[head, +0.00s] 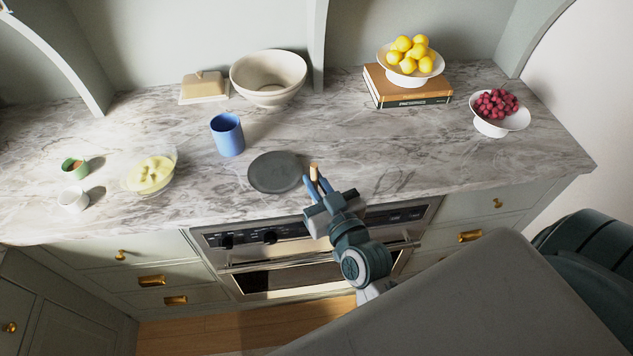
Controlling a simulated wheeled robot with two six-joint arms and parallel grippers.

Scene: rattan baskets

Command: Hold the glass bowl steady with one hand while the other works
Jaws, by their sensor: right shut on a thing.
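The glass bowl (133,184) stands on the left part of the marble counter, near the front edge. It is clear and holds pale yellow pieces. My right gripper (317,184) is over the counter's front edge, above the oven, well to the right of the bowl. Its blue fingers are shut on a small tan stick-like piece (314,171) that points up from the fingertips. What this piece belongs to, if anything, I cannot tell. My left gripper is not in view, and nothing touches the glass bowl.
Close by are a dark round plate (274,172), a blue cup (228,135), a green cup (73,168) and a white cup (72,199). Behind stand a cream bowl (268,75) and a butter dish (204,86). Lemons (408,50) and red berries (496,103) are at right. The right-middle counter is clear.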

